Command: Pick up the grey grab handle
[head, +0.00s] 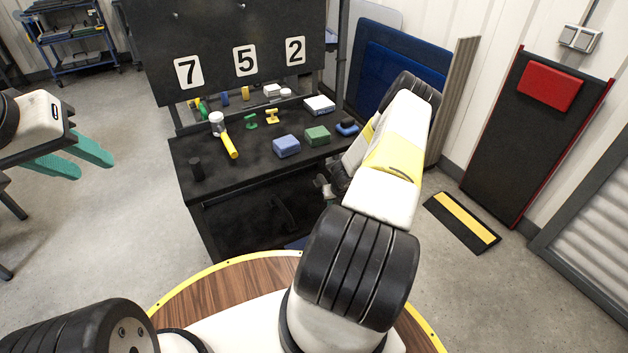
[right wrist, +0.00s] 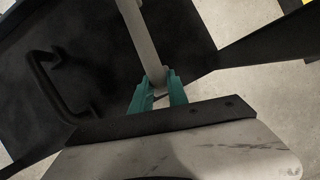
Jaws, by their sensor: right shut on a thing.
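The grey grab handle (right wrist: 140,38) shows in the right wrist view as a pale grey bar running from the top edge down to my fingers. My right gripper (right wrist: 160,82) has its teal fingers shut on the lower end of this bar. In the head view my right arm hides most of that gripper and the handle, beside the right side of the black bench. My left gripper (head: 96,168) is at the left of the head view, its two teal fingers apart and empty, clear of the bench.
The black bench (head: 185,172) carries a blue block (head: 286,146), a green block (head: 317,135), a yellow cylinder (head: 229,145) and other small items. A dark handle (right wrist: 48,85) shows in the right wrist view. A black-and-yellow strip (head: 462,220) lies on the open floor at right.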

